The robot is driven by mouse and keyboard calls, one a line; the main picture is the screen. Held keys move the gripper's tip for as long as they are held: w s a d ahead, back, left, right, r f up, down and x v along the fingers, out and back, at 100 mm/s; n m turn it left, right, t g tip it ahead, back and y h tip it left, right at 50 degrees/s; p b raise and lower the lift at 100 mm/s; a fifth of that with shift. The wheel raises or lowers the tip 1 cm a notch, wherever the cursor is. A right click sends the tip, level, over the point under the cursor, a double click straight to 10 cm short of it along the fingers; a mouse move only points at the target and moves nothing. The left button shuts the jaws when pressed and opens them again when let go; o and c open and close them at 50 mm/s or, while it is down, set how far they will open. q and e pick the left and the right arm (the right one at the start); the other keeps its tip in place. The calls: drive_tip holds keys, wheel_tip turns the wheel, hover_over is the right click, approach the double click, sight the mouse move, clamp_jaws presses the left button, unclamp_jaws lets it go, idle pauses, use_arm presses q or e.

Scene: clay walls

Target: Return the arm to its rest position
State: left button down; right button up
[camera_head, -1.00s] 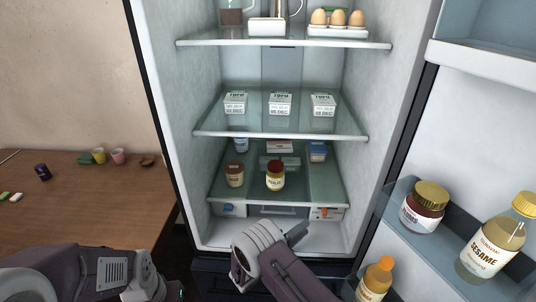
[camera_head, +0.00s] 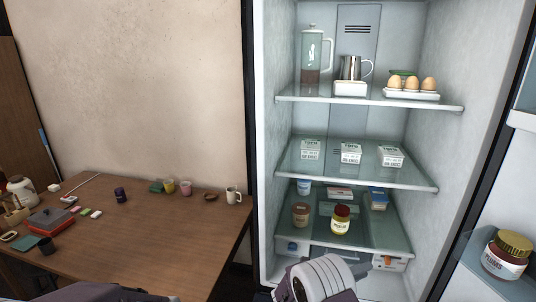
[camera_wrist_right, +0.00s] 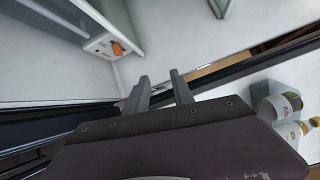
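My right arm rises from the bottom edge of the head view, in front of the open fridge's lower part. My right gripper (camera_head: 364,270) is mostly hidden behind its own wrist there. In the right wrist view the right gripper (camera_wrist_right: 158,80) shows two grey fingers standing apart with nothing between them, so it is open and empty. It points toward the fridge floor and the door gap. A purple-grey piece of my left arm shows at the bottom left of the head view; the left gripper is not seen.
The open fridge holds tofu packs (camera_head: 350,154), eggs (camera_head: 411,84), a pitcher (camera_head: 314,60) and jars (camera_head: 340,219). Its door at right carries a plums jar (camera_head: 507,255). A wooden table (camera_head: 150,235) with cups and small items stands left; its middle is clear.

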drive_tip(key=s+d+r+m+g+y+p, duration=0.1)
drive_tip(key=s+d+r+m+g+y, duration=0.2)
drive_tip(key=s+m, duration=0.35)
drive_tip(key=s+d+r+m+g+y+p, duration=0.2)
drive_tip(key=s+d+r+m+g, duration=0.25)
drive_tip(key=s, duration=0.35)
drive_tip(key=s+a+f+m+y, duration=0.4)
drive_tip(key=s+a+m+y, duration=0.25)
drive_tip(key=s+m, duration=0.4)
drive_tip(key=w+a+f+m+t+y, duration=0.1)
drive_tip(key=a+f+m+y, duration=0.1)
drive_tip(key=a+m, duration=0.3)
drive_tip(key=w+a+f+m+t+y, duration=0.1)
drive_tip(key=a+f+m+y, duration=0.1)
drive_tip(key=a+m, duration=0.4)
drive_tip(key=m+y, duration=0.1)
drive_tip(key=m, duration=0.4)
drive_tip(key=shift+m+p, duration=0.3)
drive_tip(key=shift+m, duration=0.05)
drive_tip(key=shift+a, duration=0.1)
